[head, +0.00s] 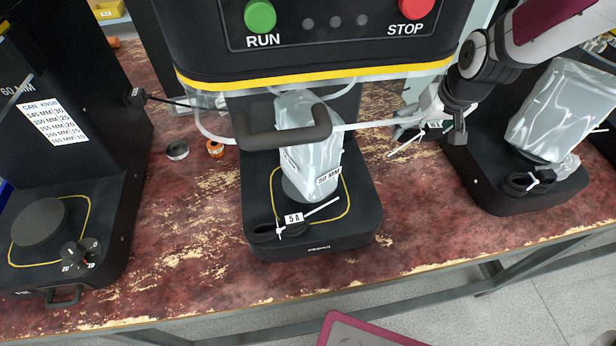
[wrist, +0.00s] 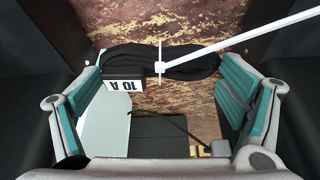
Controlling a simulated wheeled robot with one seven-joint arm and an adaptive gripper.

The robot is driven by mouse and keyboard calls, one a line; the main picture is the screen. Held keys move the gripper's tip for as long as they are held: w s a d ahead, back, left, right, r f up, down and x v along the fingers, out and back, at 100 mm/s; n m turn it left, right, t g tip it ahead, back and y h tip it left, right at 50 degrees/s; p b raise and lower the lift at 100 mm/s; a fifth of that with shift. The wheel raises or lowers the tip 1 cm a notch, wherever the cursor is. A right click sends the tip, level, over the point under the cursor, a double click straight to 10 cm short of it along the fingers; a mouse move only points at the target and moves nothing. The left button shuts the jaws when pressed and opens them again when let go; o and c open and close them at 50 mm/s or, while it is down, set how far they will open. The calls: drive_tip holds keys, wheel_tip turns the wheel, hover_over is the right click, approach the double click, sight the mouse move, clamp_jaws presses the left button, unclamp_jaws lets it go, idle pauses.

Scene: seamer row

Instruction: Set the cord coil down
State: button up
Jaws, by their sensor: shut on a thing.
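My gripper (head: 416,120) is to the right of the middle machine, above the table. In the wrist view its teal-padded fingers (wrist: 160,100) are shut on a black cord coil (wrist: 188,62), one finger at each end. The coil has a white tie with a long tail and a tag (wrist: 124,86) reading 10 A. In the head view the held coil is small and mostly hidden by the gripper. A second black coil (head: 263,233), tagged 5 A, lies on the front of the middle machine's base. A third coil (head: 522,184) lies on the right machine's base.
The worn red table (head: 195,245) carries three black machines. The left machine has a bare round plate (head: 40,222). A metal ring (head: 177,151) and an orange roll (head: 215,149) lie between left and middle machines. Table between middle and right machines is clear.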

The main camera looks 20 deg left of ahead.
sight(414, 134)
drive_tip(key=shift+n, duration=0.6)
drive_tip(key=shift+w+a+f+b, duration=0.2)
drive_tip(key=shift+a+f+b, duration=0.35)
drive_tip(key=shift+f, duration=1.15)
drive_tip(key=shift+w+a+f+b, duration=0.25)
drive_tip(key=shift+a+f+b, duration=0.35)
drive_tip(key=shift+f, duration=1.05)
drive_tip(key=shift+w+a+f+b, duration=0.2)
drive_tip(key=shift+a+f+b, duration=0.35)
drive_tip(key=shift+f, duration=1.15)
drive_tip(key=shift+f, duration=0.2)
drive_tip(key=o, duration=1.1)
drive_tip(key=shift+c, duration=0.2)
drive_tip(key=shift+r, duration=0.1)
drive_tip(key=p+v, duration=0.1)
drive_tip(key=v, duration=0.5)
drive_tip(key=p+v, duration=0.2)
drive_tip(key=v, duration=0.4)
drive_tip(key=shift+d+r, duration=0.1)
drive_tip(key=shift+d, duration=0.15)
